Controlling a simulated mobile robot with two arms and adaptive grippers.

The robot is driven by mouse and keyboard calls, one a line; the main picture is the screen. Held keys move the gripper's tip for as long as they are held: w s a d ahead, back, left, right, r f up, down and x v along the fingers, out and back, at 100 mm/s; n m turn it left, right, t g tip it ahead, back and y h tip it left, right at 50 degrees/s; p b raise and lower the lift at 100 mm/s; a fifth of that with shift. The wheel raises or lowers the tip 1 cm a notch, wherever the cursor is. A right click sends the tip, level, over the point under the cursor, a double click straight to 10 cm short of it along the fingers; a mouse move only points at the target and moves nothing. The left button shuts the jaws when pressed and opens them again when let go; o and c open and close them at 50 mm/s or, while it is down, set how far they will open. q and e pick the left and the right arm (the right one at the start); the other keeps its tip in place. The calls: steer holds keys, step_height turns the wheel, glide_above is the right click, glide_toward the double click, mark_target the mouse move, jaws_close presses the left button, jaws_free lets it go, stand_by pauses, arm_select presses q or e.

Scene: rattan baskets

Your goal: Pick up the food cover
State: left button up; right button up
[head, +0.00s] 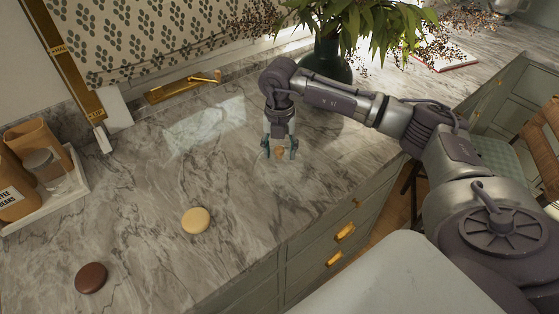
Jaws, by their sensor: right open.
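No food cover shows clearly in the head view. A small orange-brown thing (279,153) sits low between the fingertips of my right gripper (279,151). I cannot tell whether it is a knob of a cover or a separate piece. My right gripper points down at the marble counter with its fingers apart on either side of this small thing. My left gripper is not in view.
A cream round cookie (195,220) and a brown one (91,278) lie on the marble counter (140,200). A dark vase (328,62) with leaves stands behind my right arm. A white tray (66,196) with brown canisters (36,148) is at the left.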

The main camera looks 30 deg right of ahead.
jaws_close()
steer(key=shift+r, duration=0.1)
stand_by(0.5)
